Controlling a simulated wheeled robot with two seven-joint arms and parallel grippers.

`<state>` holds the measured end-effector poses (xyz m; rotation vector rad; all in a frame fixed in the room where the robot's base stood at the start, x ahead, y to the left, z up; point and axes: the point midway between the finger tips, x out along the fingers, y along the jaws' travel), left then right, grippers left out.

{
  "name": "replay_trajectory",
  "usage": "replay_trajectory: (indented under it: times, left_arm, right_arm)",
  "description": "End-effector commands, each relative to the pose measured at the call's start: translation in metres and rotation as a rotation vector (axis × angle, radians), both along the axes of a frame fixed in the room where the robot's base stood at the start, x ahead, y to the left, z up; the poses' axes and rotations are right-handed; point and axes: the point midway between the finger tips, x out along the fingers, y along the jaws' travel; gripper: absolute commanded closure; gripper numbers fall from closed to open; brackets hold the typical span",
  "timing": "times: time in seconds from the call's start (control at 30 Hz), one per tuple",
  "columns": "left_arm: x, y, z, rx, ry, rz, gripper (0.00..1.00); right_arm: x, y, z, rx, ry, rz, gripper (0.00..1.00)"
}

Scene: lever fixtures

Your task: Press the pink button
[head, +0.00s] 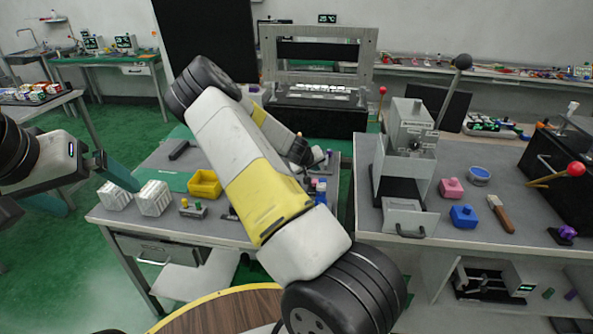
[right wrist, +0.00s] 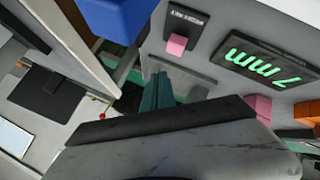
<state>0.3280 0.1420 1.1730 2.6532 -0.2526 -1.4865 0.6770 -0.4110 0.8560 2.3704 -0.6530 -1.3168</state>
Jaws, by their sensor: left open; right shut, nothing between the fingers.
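In the right wrist view, a small pink button (right wrist: 177,44) stands on a dark labelled plate on a grey panel. My right gripper (right wrist: 163,90) shows there as green fingers, shut and empty, just below the button in the picture. Its tips look apart from the button, but the depth is hard to judge. In the head view my right arm's own links cover much of the area around that gripper.
A lit green display (right wrist: 263,55) sits beside the button, with another pink block (right wrist: 258,108) below it. A blue block (right wrist: 115,15) is at the upper left. In the head view, the right table holds a pink block (head: 452,188), a blue block (head: 463,216) and a lever box.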

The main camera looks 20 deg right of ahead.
Motion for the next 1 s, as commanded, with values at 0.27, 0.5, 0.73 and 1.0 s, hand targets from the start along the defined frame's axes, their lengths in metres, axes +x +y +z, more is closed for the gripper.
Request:
replay_trajectory:
  times: [0.27,0.5,0.73,1.0]
  left_arm:
    - [0.0,0.0,0.0,0.0,0.0,0.0,0.0]
    - [0.0,0.0,0.0,0.0,0.0,0.0,0.0]
    - [0.0,0.0,0.0,0.0,0.0,0.0,0.0]
    - [0.0,0.0,0.0,0.0,0.0,0.0,0.0]
  right_arm:
    - [0.0,0.0,-0.025,0.0,0.0,0.0,1.0]
    - [0.0,0.0,-0.028,0.0,-0.001,-0.001,1.0]
    - [0.0,0.0,-0.028,0.0,-0.001,-0.001,1.0]
    - [0.0,0.0,-0.028,0.0,-0.001,-0.001,1.0]
